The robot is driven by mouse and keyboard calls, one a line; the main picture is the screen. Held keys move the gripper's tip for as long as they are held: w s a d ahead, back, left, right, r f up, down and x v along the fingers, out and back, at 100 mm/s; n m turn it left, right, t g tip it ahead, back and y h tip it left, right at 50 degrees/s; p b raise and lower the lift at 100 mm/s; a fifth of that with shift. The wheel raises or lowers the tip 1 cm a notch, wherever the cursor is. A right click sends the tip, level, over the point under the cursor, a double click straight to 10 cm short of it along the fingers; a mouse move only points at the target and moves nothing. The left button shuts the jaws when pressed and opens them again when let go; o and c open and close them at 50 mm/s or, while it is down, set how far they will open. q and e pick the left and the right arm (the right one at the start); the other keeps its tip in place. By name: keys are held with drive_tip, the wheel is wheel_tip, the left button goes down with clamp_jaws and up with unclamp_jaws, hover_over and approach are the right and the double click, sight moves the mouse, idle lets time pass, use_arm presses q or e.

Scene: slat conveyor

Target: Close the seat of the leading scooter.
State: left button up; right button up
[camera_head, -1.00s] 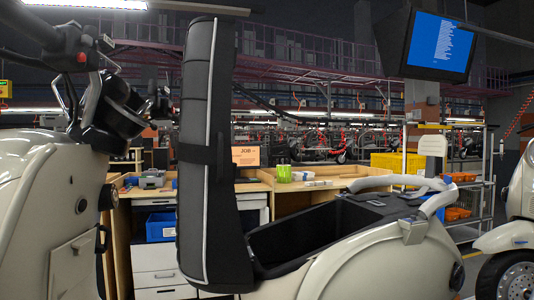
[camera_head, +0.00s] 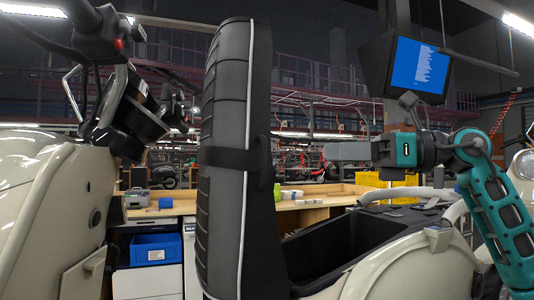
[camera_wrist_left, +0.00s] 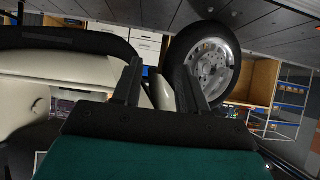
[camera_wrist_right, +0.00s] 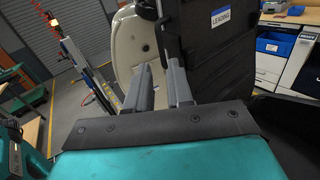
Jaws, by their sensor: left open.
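The leading scooter's seat (camera_head: 225,150) stands upright and open, a black padded slab with a strap around it. Its dark underside also shows in the right wrist view (camera_wrist_right: 213,65), with a "LEADING" label. Below it is the scooter's cream body (camera_head: 415,268) with the open black storage well (camera_head: 335,245). My right gripper (camera_head: 335,151) is to the right of the seat, on its underside, fingers pointing at it, apart from it. A gap shows between its fingers, with nothing held. My left gripper (camera_wrist_left: 156,68) is open and empty, outside the head view, with cream bodywork near it.
Handlebars (camera_head: 100,35) and the cream front shield (camera_head: 45,205) stand at the left. A grab rail (camera_head: 410,194) curves behind the well. A workbench with a blue bin (camera_head: 155,249) is behind. A wheel (camera_wrist_left: 207,68) shows in the left wrist view.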

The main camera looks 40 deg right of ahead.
drive_tip(key=p, duration=0.4)
approach(239, 168)
wheel_tip(239, 168, up, 3)
drive_tip(key=w+a, duration=0.1)
drive_tip(key=a, duration=0.1)
use_arm(q)
drive_tip(key=shift+s+a+r+y, duration=0.2)
drive_tip(key=shift+s+a+r, duration=0.1)
drive_tip(key=shift+a+r, duration=0.25)
drive_tip(key=shift+s+a+r+y, duration=0.2)
drive_tip(key=shift+s+a+r, duration=0.15)
drive_tip(key=shift+r, duration=0.25)
use_arm(e)
drive_tip(key=shift+w+a+f, duration=0.15)
drive_tip(key=shift+w+a, duration=0.35)
drive_tip(key=shift+w, duration=0.1)
use_arm(q)
drive_tip(key=shift+d, duration=0.1)
use_arm(e)
drive_tip(key=shift+c, duration=0.4)
drive_tip(key=c, duration=0.3)
use_arm(q)
drive_tip(key=shift+w+r, duration=0.1)
use_arm(e)
clamp_jaws()
use_arm(q)
drive_tip(key=shift+w, duration=0.15)
